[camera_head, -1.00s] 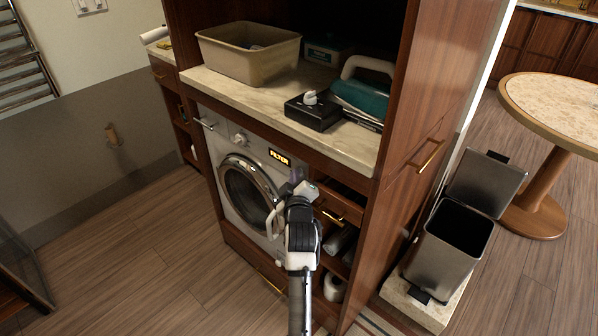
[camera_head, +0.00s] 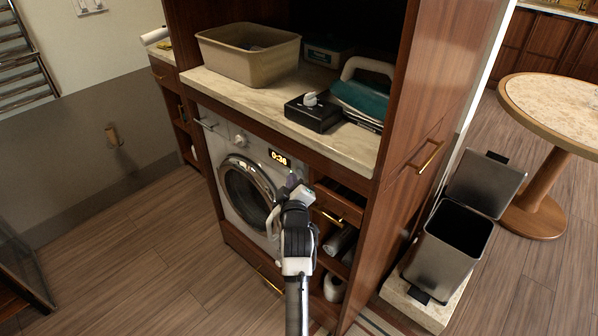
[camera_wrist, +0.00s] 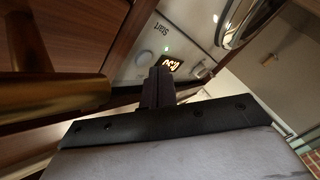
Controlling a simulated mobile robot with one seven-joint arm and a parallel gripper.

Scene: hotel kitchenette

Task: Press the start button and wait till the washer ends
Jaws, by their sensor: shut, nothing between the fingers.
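The white washer (camera_head: 214,150) is built into the wooden cabinet under the counter. Its round door (camera_head: 246,192) is closed. Its display (camera_head: 278,157) reads 0:36 and also shows in the wrist view (camera_wrist: 173,62). In the wrist view, a round start button (camera_wrist: 145,58) sits on the panel beside the word "Start" and a small lit green light (camera_wrist: 166,48). My gripper (camera_head: 295,184) is shut and empty in front of the panel's right end. In the wrist view its fingertips (camera_wrist: 160,76) are close to the button and display; I cannot tell whether they touch the panel.
The counter (camera_head: 240,95) above holds a beige bin (camera_head: 248,62), a black box (camera_head: 312,117) and a teal iron (camera_head: 360,98). Drawers with brass handles (camera_head: 332,216) are right of the washer. An open trash can (camera_head: 447,260) stands at right. The floor at left is clear.

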